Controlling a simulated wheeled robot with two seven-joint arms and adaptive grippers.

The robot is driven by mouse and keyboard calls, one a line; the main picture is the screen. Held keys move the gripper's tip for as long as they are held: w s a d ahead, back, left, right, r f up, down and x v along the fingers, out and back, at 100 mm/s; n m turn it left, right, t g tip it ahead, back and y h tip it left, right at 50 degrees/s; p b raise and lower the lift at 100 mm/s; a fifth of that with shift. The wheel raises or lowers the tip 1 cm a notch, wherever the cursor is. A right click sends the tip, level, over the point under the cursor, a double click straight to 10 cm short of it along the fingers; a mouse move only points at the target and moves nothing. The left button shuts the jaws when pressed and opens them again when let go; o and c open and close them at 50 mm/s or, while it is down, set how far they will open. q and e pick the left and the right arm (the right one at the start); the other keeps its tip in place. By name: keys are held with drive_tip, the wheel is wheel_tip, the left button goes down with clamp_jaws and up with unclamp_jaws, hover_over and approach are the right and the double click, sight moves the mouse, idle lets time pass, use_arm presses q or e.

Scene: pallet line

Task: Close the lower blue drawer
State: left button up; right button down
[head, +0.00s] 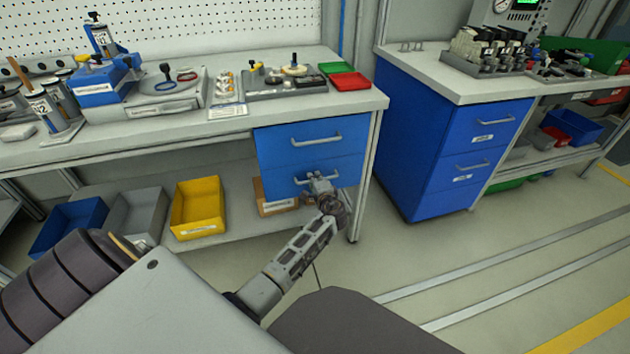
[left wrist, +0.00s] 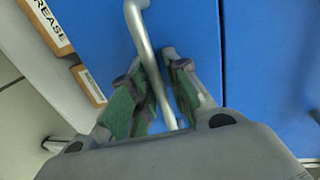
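The lower blue drawer (head: 346,173) is under the right end of the left workbench, just below the upper blue drawer (head: 285,150). I cannot tell whether it is fully flush. My left gripper (head: 318,180) is at its front and hides part of its handle (head: 300,182). In the left wrist view, the grey handle bar (left wrist: 143,35) runs between the green-padded fingers of my left gripper (left wrist: 158,75), which are close on both sides of it. The blue drawer front (left wrist: 195,25) fills the background. My right gripper is not in view.
The workbench leg (head: 365,190) stands just right of the drawers. A yellow bin (head: 197,225) and a small cardboard box (head: 275,208) sit on the shelf at lower left. A separate blue cabinet (head: 425,150) stands to the right, with open floor between.

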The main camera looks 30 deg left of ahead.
use_arm(q)
drive_tip(key=shift+r, duration=0.1)
drive_tip(key=v, duration=1.2)
drive_tip(key=shift+s+a, duration=0.1)
idle(0.7)
